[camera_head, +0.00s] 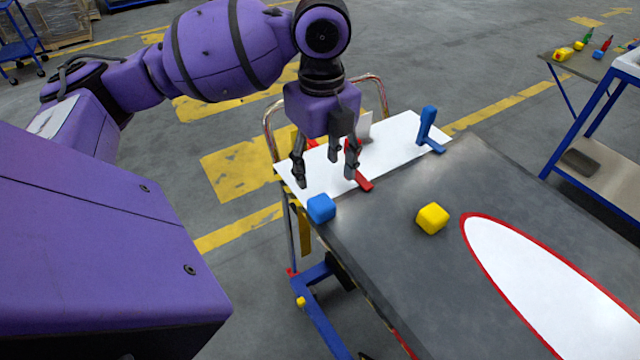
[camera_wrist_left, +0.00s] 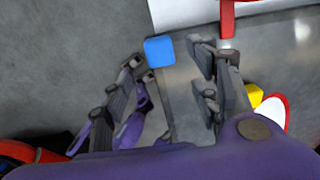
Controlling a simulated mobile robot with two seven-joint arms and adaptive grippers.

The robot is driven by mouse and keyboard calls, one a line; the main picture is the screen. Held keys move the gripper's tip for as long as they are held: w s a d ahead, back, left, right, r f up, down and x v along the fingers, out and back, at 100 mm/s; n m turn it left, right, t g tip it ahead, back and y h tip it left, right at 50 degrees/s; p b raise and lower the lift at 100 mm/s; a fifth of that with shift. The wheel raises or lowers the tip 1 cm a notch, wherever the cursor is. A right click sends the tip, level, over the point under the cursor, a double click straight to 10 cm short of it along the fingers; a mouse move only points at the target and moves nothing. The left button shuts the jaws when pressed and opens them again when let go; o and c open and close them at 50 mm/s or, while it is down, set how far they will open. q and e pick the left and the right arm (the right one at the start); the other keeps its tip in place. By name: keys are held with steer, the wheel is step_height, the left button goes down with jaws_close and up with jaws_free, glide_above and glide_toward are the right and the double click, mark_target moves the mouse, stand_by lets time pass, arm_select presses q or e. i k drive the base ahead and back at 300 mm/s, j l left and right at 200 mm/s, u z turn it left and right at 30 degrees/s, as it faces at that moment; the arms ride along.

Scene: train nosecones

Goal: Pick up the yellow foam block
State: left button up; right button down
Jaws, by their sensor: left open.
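The yellow foam block (camera_head: 433,218) lies on the dark grey tabletop, left of the white nosecone shape with a red edge. It also shows in the left wrist view (camera_wrist_left: 254,95), partly hidden behind a finger. My left gripper (camera_head: 325,178) is open and empty above the table's far left end, up and left of the yellow block and apart from it. A blue block (camera_head: 321,208) sits at the table's left edge, just below my left gripper in the head view. It also shows in the left wrist view (camera_wrist_left: 159,51) between the fingers' directions. My right gripper is not in view.
The white red-edged shape (camera_head: 535,280) covers the table's right part. A white panel (camera_head: 395,140) with a blue upright bracket (camera_head: 428,125) and a red bracket (camera_head: 360,180) adjoins the table's far side. Grey tabletop (camera_head: 385,240) around the yellow block is clear.

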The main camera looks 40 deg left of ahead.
mark_target(431, 218)
steer(key=j+z, duration=0.7)
steer(key=i+l, duration=0.05)
steer(key=l, duration=0.05)
